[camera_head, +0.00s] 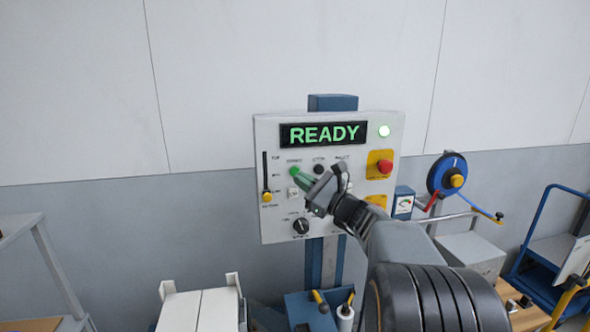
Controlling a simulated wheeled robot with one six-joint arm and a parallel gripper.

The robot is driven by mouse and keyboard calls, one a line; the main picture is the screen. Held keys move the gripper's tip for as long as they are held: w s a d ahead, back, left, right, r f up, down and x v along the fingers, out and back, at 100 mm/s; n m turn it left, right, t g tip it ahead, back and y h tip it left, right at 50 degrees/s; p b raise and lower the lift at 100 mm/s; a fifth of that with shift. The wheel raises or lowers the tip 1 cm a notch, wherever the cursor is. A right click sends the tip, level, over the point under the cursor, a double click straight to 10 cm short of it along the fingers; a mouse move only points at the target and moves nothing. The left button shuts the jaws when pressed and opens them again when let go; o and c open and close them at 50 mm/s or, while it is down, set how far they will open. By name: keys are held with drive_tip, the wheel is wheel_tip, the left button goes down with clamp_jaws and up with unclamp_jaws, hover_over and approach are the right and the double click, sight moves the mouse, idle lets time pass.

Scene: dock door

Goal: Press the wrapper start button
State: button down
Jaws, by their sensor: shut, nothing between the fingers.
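The wrapper's control panel (268,222) is a white upright box on a blue post. Its display (323,135) reads READY in green, and a round lamp (384,130) beside it glows pale green. A green button (295,171) sits below the display on the left, and a black button (319,169) is to its right. My gripper (301,178) is shut and empty, its tips at or very near the green button's lower right edge. I cannot tell whether they touch it. My gripper and arm hide part of the panel's middle and lower right.
A red stop button (384,167) on yellow is at the panel's right. A slider with a yellow knob (267,196) is at its left, a black dial (301,226) below. A blue reel (447,174) and a blue cart (545,255) stand to the right.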

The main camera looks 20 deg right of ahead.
sight(295, 171)
drive_tip(key=shift+w+d, duration=0.15)
drive_tip(key=shift+w, duration=0.55)
drive_tip(key=shift+w+d, duration=0.15)
drive_tip(key=shift+w, duration=0.5)
drive_tip(key=shift+w, duration=0.25)
idle(1.1)
drive_tip(key=shift+w, duration=0.2)
drive_tip(key=shift+w+d, duration=0.2)
drive_tip(key=shift+w, duration=0.25)
idle(0.8)
drive_tip(key=shift+s, duration=0.1)
drive_tip(key=shift+s+a+b, duration=0.2)
drive_tip(key=shift+s+b, duration=0.35)
drive_tip(key=shift+s, duration=0.25)
